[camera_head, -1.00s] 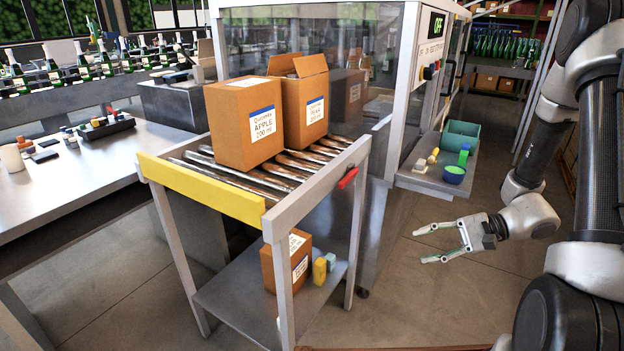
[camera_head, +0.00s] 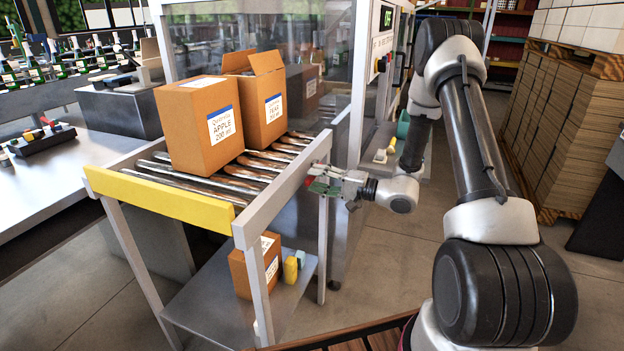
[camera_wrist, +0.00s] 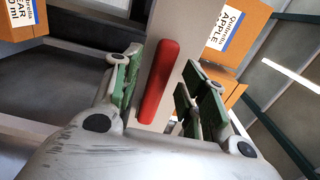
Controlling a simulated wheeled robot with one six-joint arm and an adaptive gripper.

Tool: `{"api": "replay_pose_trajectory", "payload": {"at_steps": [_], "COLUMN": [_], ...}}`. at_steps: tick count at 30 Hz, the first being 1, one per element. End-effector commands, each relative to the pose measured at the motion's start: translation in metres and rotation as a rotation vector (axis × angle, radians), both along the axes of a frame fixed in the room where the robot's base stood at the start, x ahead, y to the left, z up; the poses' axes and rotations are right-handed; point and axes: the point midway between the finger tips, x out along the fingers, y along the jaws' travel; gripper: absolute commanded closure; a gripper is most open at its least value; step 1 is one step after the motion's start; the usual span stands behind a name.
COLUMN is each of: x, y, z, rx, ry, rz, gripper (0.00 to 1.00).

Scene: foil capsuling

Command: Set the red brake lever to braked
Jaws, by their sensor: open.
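The red brake lever (camera_wrist: 160,80) is on the side rail of the roller cart (camera_head: 262,222). In the wrist view it lies between my two open green-padded fingers, with a gap on each side. In the head view my gripper (camera_head: 318,181) is at the cart's right rail and hides nearly all of the lever; only a small bit of red shows there. My gripper also shows in the wrist view (camera_wrist: 157,98), open and holding nothing. I cannot tell from these views how deep the lever sits between the fingers.
Two cardboard boxes, marked apple (camera_head: 195,135) and pear (camera_head: 262,105), stand on the cart's rollers. Another box (camera_head: 242,272) is on the lower shelf. A machine with a clear panel stands behind. A pallet stack (camera_head: 560,130) is at the right. Open floor lies right of the cart.

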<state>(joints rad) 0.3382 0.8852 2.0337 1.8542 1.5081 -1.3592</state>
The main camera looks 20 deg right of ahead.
Motion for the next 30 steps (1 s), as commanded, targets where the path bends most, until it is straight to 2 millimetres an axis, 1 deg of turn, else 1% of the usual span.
{"api": "replay_pose_trajectory", "payload": {"at_steps": [1, 6, 14, 15, 21, 30], "x": [0.004, 0.011, 0.012, 0.012, 0.012, 0.012], "y": [0.006, 0.016, 0.017, 0.017, 0.017, 0.014], "z": [0.0, 0.0, 0.0, 0.0, 0.0, -0.001], "rx": [0.0, 0.001, 0.001, 0.001, 0.001, -0.006], "ry": [0.0, 0.001, 0.002, 0.002, 0.002, -0.006], "rz": [0.002, 0.001, 0.0, 0.0, 0.0, 0.0], "gripper": [0.57, 0.57, 0.57, 0.64, 1.0, 1.0]}}
